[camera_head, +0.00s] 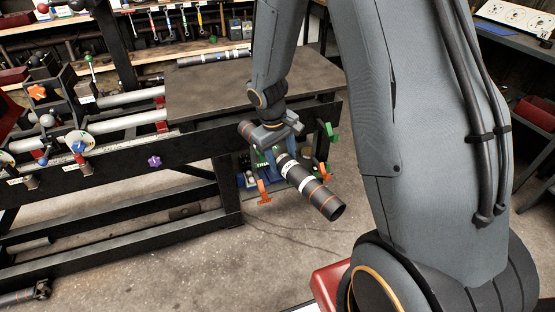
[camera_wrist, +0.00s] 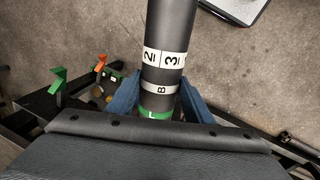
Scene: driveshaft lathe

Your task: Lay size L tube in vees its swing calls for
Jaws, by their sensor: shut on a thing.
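A dark tube (camera_head: 310,187) hangs in the air in front of the bench, tilted, its open end toward the lower right. It has white bands and thin orange rings. In the wrist view the blue fingers of my gripper (camera_wrist: 157,97) lie on both sides of the tube (camera_wrist: 170,30).
The dark bench top (camera_head: 255,80) is mostly bare, with another dark tube (camera_head: 213,57) along its back. The lathe with silver bars (camera_head: 125,118) and a purple star knob (camera_head: 154,161) stands at left. The concrete floor (camera_head: 180,255) in front is open.

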